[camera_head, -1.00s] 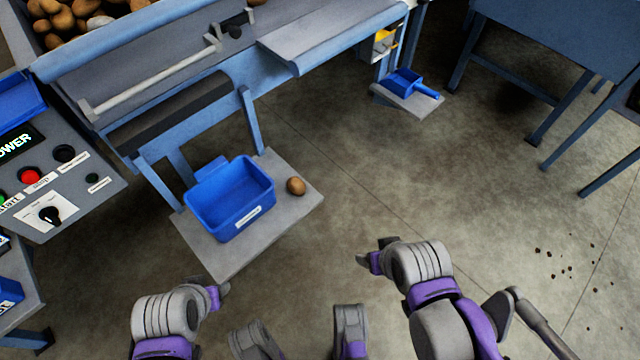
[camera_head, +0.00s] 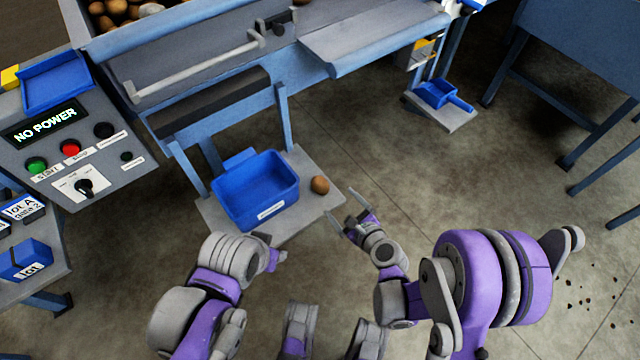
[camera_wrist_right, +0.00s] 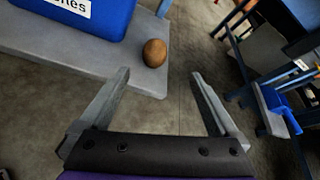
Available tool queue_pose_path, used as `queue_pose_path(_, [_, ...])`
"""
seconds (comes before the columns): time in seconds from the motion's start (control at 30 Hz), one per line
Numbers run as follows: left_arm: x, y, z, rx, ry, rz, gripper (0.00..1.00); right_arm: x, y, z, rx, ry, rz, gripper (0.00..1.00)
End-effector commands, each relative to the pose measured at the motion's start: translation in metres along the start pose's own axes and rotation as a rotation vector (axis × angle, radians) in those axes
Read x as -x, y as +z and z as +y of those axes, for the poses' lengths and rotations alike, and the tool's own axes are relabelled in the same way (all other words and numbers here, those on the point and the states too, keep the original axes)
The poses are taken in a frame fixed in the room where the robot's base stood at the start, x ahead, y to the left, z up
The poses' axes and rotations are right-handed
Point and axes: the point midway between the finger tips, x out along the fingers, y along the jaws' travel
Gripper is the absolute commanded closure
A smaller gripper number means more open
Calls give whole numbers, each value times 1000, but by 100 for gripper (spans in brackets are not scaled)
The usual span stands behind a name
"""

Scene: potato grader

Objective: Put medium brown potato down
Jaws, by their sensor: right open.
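The medium brown potato (camera_head: 320,185) rests on the grey low platform (camera_head: 318,208), just right of the blue bin (camera_head: 282,201). In the right wrist view the potato (camera_wrist_right: 155,53) lies ahead of the fingers, near the platform's edge. My right gripper (camera_head: 345,208) is open and empty, a short way right of and nearer than the potato, not touching it. Its two spread fingers show in the right wrist view (camera_wrist_right: 158,92). My left arm comes in at the lower left; its gripper (camera_head: 274,250) is small and partly hidden, so its jaws cannot be read.
A control panel (camera_head: 60,160) reading "NO POWER" stands at left. The grader (camera_head: 200,65) with potatoes at its top runs along the back. A blue scoop (camera_head: 438,95) lies on another low plate at right. Open concrete floor lies right of the platform.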

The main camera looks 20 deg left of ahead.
Motion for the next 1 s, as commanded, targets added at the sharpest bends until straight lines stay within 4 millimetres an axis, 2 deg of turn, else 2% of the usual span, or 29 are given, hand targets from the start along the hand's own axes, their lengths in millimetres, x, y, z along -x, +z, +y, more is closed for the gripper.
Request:
queue_pose_path(0.1, [1,0,0,0,0,0,50,-10,-5,9,-123,-13,-31,3])
queue_pose_path(0.23, [1,0,0,0,0,0,50,-16,-6,13,-181,-17,-45,3])
queue_pose_path(1.0, [-10,3,0,0,0,-3,50,-116,-2,10,-182,-18,-44,3])
